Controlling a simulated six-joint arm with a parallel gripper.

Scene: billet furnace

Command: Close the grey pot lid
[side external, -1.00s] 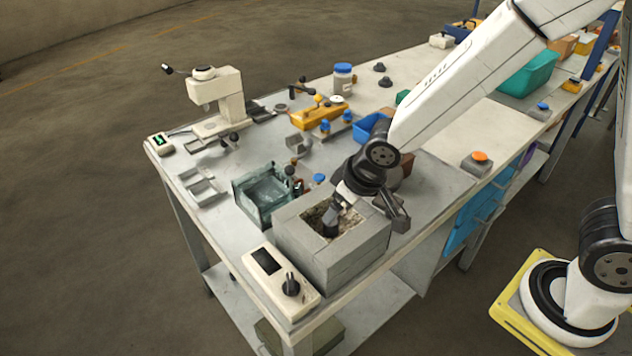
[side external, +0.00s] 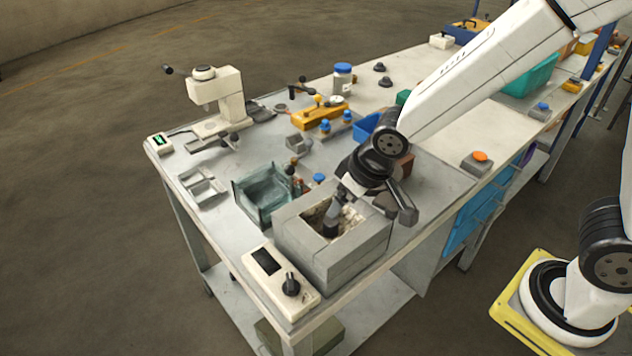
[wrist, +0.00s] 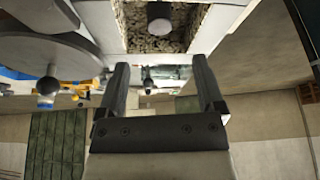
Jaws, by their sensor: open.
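A grey disc with a ball knob, which looks like the pot lid (wrist: 40,58), is at the left of the wrist view, close to the camera. In the side view I cannot make it out clearly. My gripper (wrist: 160,78) is open, with both fingers apart and nothing between them. In the side view it is at the back rim of the square grey furnace block (side external: 335,262). The block's top is open. A dark cylinder (side external: 331,229) stands in its speckled cavity, and its pale round end (wrist: 160,18) shows in the wrist view. The lid is left of my fingers, apart from them.
A control box with a knob (side external: 281,284) sits in front of the furnace. A glass tank (side external: 262,197) is left of it. A blue bin (side external: 367,126), a brown block and an orange button box (side external: 477,162) are behind. The bench right of the furnace is clear.

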